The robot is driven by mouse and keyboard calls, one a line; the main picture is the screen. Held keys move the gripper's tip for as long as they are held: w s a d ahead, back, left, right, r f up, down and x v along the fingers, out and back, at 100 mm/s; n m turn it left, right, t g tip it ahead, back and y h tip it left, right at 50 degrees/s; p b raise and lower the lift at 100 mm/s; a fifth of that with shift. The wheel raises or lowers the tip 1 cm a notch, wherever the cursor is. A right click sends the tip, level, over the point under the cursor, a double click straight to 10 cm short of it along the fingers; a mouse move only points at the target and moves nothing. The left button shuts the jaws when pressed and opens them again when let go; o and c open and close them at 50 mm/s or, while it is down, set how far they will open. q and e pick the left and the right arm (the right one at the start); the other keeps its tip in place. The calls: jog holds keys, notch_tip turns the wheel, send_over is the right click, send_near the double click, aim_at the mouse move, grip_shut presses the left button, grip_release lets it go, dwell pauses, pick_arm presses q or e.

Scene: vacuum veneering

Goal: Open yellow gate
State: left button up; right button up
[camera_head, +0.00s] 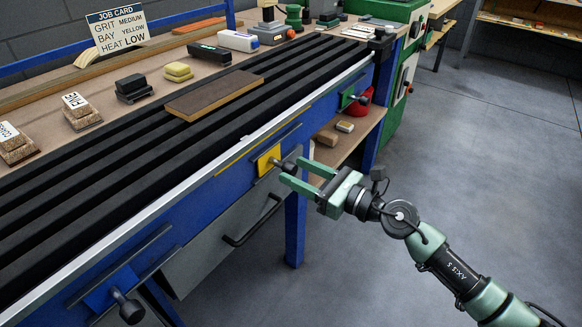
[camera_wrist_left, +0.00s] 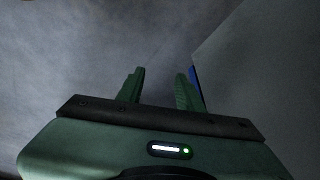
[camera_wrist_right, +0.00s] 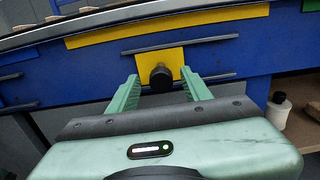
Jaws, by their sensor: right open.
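The yellow gate (camera_head: 267,160) is a small yellow plate with a black knob (camera_head: 285,166), set in the blue front rail of the bench. It also shows in the right wrist view (camera_wrist_right: 150,60), with the knob (camera_wrist_right: 161,77) facing me. My right gripper (camera_head: 291,171) is open, its fingertips at the knob. In the right wrist view the knob appears centred between the fingertips; whether they reach past it, I cannot tell. My left gripper (camera_wrist_left: 160,75) is open and empty over grey floor; it is outside the head view.
A blue gate (camera_head: 112,290) sits nearer on the rail and a green gate (camera_head: 347,97) farther along. A grey drawer with a handle (camera_head: 252,222) is below. A brown board (camera_head: 214,94) lies on black slats. Floor at right is clear.

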aim_at(281, 165)
jog(key=shift+x, duration=1.3)
jog(key=shift+d, duration=0.1)
grip_shut()
dwell(0.4)
